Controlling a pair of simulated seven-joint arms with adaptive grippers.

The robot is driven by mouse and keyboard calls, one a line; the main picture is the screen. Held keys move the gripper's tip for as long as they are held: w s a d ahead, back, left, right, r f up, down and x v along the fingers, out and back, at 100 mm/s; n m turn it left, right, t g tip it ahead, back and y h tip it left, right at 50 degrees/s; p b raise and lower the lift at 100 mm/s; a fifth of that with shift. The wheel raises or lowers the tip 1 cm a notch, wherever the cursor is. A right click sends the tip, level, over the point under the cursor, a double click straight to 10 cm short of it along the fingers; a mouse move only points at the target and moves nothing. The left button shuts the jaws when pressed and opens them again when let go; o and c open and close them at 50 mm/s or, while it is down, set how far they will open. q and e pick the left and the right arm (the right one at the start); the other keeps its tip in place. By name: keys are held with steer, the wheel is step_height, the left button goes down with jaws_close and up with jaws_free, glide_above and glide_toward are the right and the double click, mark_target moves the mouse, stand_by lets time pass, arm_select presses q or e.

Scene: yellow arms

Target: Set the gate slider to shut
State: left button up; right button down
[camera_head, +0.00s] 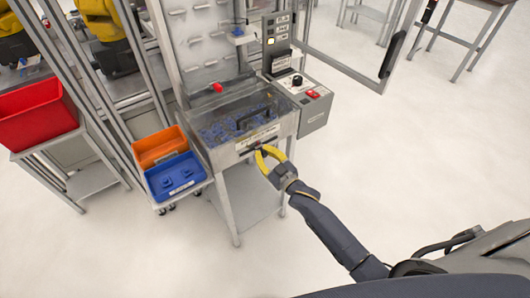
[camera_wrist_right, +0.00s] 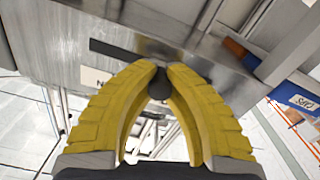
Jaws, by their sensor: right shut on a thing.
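The gate slider's dark round knob (camera_wrist_right: 159,86) sits at the front of the metal machine box (camera_head: 225,157). My right gripper (camera_head: 263,152) has its yellow fingers at the front face of this box, under the labelled edge. In the right wrist view, the gripper (camera_wrist_right: 159,75) is shut on the knob, with a fingertip on each side. A dark slot (camera_wrist_right: 115,48) runs along the metal face behind the fingers, and its bare part shows to the left of the knob in that view. The fingers hide part of the slot. My left gripper is not in view.
An orange bin (camera_head: 160,146) and a blue bin (camera_head: 174,175) stand left of the box. A control box with a black knob and red button (camera_head: 313,94) is on its right. A clear lid with a dark handle (camera_head: 254,117) covers blue parts. The floor in front is free.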

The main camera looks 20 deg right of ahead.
mark_target(247, 153)
steer(key=shift+s+a+f, duration=0.1)
steer(key=shift+s+a, duration=0.15)
steer(key=shift+a, duration=0.5)
steer(key=shift+s+a+f, duration=0.1)
steer(key=shift+s+a, duration=0.2)
steer(key=shift+a, duration=0.45)
steer(key=shift+s+a+f, duration=0.1)
steer(key=shift+s+a, duration=0.15)
steer(key=shift+a, duration=0.5)
steer(key=c, duration=1.2)
jaws_free()
steer(key=shift+r, duration=0.15)
steer(key=v, duration=1.2)
steer(key=shift+r, duration=0.1)
